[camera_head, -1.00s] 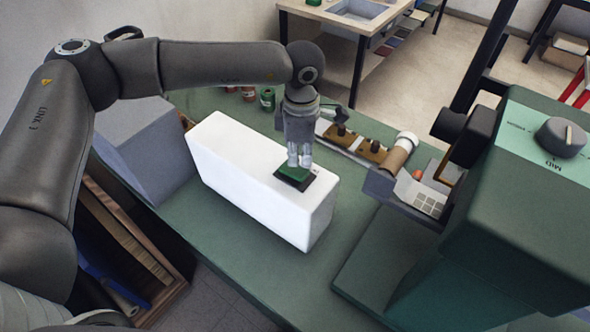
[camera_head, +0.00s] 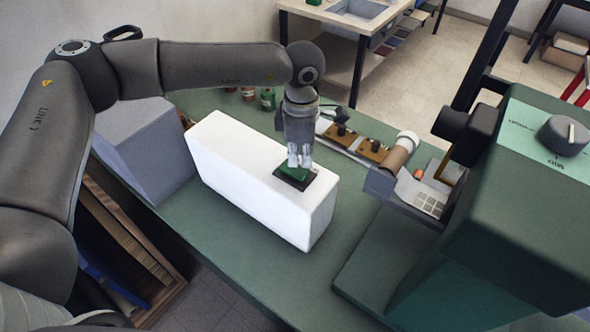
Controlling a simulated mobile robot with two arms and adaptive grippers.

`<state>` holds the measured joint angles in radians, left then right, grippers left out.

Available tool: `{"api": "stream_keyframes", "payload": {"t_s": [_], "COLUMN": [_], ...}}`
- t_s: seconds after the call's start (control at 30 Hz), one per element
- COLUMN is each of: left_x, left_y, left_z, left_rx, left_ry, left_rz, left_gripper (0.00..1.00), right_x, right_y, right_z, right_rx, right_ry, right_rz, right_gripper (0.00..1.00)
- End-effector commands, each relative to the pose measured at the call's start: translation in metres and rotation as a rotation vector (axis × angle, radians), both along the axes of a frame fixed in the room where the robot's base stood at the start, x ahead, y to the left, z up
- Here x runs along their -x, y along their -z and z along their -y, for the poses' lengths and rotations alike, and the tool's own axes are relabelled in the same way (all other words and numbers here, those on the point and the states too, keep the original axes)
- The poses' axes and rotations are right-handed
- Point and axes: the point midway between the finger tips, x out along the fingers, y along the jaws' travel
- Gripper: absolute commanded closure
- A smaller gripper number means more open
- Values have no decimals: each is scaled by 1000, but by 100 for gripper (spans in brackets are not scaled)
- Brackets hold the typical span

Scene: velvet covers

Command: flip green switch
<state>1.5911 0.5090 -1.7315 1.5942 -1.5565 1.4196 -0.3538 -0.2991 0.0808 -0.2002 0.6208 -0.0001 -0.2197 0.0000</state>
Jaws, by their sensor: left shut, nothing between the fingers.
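The green switch (camera_head: 293,174) sits on a dark base plate on top of a long white box (camera_head: 262,197). The box stands on the green table. My left gripper (camera_head: 300,163) points straight down at the switch, with its fingers together and nothing held between them. The fingertips are at the switch's upper edge and look to be touching it. They hide part of it, so I cannot tell exactly which way it is tilted. My right gripper is not in view.
A blue-grey box (camera_head: 150,150) stands left of the white box. A green machine with a dial (camera_head: 564,137) fills the right side. Small jars (camera_head: 267,99) and a wooden block with knobs (camera_head: 358,147) stand behind. The green tabletop (camera_head: 290,275) is clear in front.

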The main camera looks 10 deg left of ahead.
Motion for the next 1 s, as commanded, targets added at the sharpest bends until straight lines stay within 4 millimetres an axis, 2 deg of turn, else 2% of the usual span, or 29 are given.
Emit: {"api": "stream_keyframes", "payload": {"t_s": [1.0], "left_x": [0], "left_y": [16], "left_z": [0], "left_rx": [0], "left_ry": [0], "left_rz": [0], "left_gripper": [100], "right_x": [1], "right_y": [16], "right_z": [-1], "right_rx": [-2], "right_ry": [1], "right_rz": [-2], "right_gripper": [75]}}
